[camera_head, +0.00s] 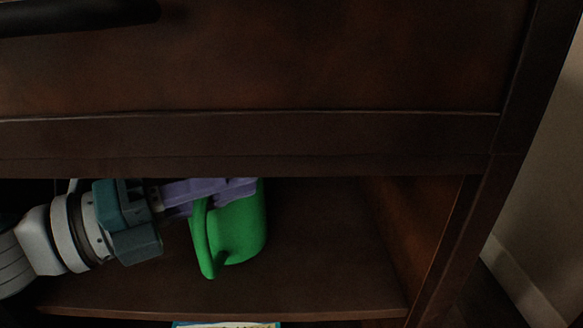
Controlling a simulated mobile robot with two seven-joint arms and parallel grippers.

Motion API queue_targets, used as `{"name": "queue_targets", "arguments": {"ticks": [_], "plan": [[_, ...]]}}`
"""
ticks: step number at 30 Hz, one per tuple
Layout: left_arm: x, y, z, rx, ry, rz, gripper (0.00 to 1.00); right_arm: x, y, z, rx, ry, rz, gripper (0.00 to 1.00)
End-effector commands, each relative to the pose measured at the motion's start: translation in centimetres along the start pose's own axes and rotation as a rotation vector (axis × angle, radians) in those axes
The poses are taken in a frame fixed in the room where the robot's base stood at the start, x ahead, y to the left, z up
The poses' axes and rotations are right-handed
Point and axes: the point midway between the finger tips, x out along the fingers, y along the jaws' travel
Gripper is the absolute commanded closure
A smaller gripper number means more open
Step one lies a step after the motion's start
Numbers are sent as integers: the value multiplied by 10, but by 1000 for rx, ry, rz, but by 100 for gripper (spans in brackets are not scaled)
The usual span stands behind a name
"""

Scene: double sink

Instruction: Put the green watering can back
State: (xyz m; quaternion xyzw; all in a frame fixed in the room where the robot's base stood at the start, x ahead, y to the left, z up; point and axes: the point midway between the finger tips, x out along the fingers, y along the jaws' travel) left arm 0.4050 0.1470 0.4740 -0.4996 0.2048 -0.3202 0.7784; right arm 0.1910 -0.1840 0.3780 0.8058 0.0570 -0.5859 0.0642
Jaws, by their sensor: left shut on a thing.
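The green watering can (240,230) is inside the open shelf compartment of a dark wooden cabinet, with its handle or spout side toward the left front. My left gripper (225,190) reaches in from the left, its purple fingers shut on the upper part of the can. The top of the can is partly hidden by the fingers and the cabinet's front rail. Whether the can touches the shelf board (310,275) is hard to tell. My right gripper is not in view.
The cabinet's front rail (300,145) runs just above the arm. The compartment's right side wall (420,225) stands right of the can, with free shelf between. A colourful flat item (225,324) shows below the shelf edge. A black handle (75,14) is at upper left.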

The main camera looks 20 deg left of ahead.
Motion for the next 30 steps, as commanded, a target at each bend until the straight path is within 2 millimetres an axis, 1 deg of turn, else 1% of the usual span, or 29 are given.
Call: {"name": "queue_targets", "arguments": {"ticks": [6,10,11,18,25,27,30], "plan": [[0,-1,-1,0,1,-3,100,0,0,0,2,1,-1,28],[0,3,-3,0,1,-2,100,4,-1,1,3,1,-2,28],[-1,3,-3,-3,2,1,80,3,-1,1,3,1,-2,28],[-1,3,-3,-2,1,1,53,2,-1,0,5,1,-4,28],[-1,2,-3,-2,1,1,52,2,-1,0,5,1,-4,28],[-1,-1,-1,-2,1,0,52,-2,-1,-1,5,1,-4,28],[-13,0,-1,-4,1,5,52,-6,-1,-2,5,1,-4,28]]}}
